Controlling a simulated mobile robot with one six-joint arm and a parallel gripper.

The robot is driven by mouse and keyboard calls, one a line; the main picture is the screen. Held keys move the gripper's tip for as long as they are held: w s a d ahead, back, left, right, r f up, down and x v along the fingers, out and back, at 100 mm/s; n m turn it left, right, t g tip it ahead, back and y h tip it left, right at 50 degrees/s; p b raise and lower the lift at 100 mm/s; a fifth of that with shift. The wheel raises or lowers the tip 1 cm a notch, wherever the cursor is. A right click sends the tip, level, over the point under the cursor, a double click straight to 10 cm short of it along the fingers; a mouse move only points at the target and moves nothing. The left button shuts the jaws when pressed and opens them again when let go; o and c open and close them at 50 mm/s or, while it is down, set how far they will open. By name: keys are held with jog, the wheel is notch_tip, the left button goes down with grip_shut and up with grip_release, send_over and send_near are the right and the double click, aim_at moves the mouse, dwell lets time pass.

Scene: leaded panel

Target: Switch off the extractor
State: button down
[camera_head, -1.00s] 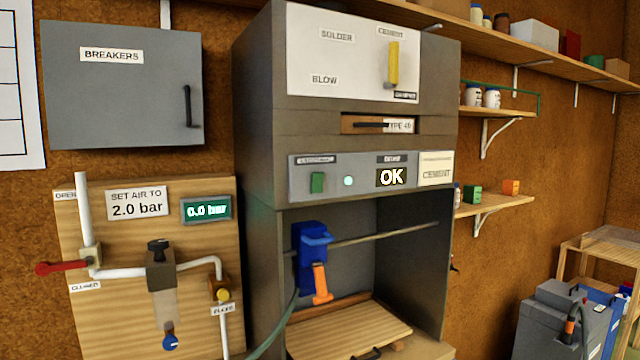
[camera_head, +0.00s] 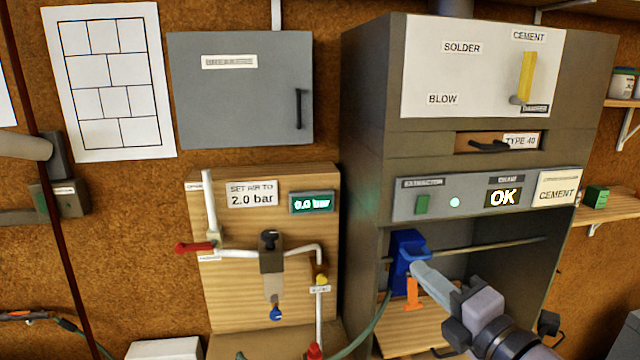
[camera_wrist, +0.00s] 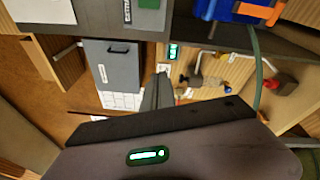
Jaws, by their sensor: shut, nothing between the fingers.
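The extractor switch (camera_head: 422,204) is a green rocker under the EXTRACTOR label, on the grey control panel (camera_head: 405,204) of the cabinet. A round lamp (camera_head: 454,202) beside it glows pale green. The switch also shows as a green patch at the top edge of the wrist view (camera_wrist: 150,4). My gripper (camera_head: 418,270) is shut and empty, reaching in from the lower right. In the head view its tip appears below the switch and overlaps the blue holder; I cannot tell whether they touch. In the wrist view the closed fingers (camera_wrist: 158,92) point away from the camera.
A blue holder (camera_head: 407,245) with an orange part hangs from a rod in the cabinet opening. A display (camera_head: 503,197) reads OK. A yellow selector lever (camera_head: 527,76) is above. Left are the breaker box (camera_head: 240,100) and air board (camera_head: 225,290), its gauge reading 0.0 bar.

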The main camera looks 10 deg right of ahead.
jog(key=d+r+m+t+h, duration=0.1)
jog(key=d+r+m+h, duration=0.1)
jog(key=d+m+h, duration=0.2)
jog(key=d+m+p, duration=0.1)
jog(key=d+m, duration=0.1)
jog(key=d, duration=0.1)
jog(key=shift+d+r+m+t, duration=0.3)
jog(key=shift+d+r+t, duration=0.05)
jog(key=shift+r+t, duration=0.05)
jog(key=shift+w, duration=0.1)
jog(key=shift+w, duration=0.1)
jog(key=p, duration=1.1)
send_near(423, 201)
jog(key=w, duration=0.2)
jog(key=w+p, duration=0.1)
jog(key=w, duration=0.3)
jog(key=shift+w+a+r, duration=0.2)
jog(key=shift+w+r, duration=0.2)
